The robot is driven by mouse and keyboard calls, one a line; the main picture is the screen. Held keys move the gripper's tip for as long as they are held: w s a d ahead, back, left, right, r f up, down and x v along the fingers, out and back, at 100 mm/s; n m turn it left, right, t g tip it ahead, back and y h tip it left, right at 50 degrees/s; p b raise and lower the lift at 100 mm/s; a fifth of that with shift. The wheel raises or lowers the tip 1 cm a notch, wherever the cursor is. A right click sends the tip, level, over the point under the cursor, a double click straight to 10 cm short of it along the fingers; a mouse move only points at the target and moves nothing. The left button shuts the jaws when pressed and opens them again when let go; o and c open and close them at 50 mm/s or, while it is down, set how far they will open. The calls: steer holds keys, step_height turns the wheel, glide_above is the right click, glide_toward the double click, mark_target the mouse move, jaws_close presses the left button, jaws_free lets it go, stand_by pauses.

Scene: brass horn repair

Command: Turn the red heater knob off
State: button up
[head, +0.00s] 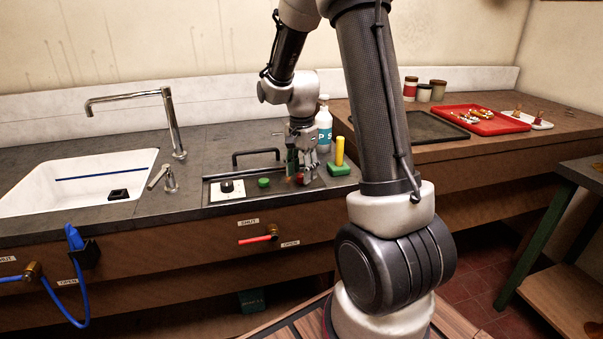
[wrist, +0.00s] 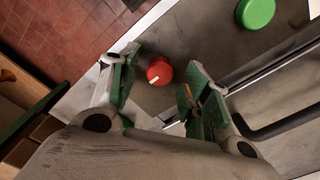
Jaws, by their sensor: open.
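The red heater knob (wrist: 159,72) is a small round knob with a pale pointer line, set on the grey panel. In the wrist view it lies between and just beyond the two fingertips of my open gripper (wrist: 157,80). I cannot tell whether either finger touches it. In the head view my gripper (head: 303,176) points down over the right part of the panel, and the red knob (head: 299,178) shows partly behind the fingers.
A green knob (head: 263,182) and a black knob (head: 227,186) sit left on the same panel, with a black bar handle (head: 256,153) behind. A green block with a yellow handle (head: 339,160) and a white bottle (head: 324,128) stand close right. The sink (head: 75,180) is left.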

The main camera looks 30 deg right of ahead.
steer(key=shift+f, duration=0.45)
steer(key=c, duration=1.1)
steer(key=shift+o, duration=0.2)
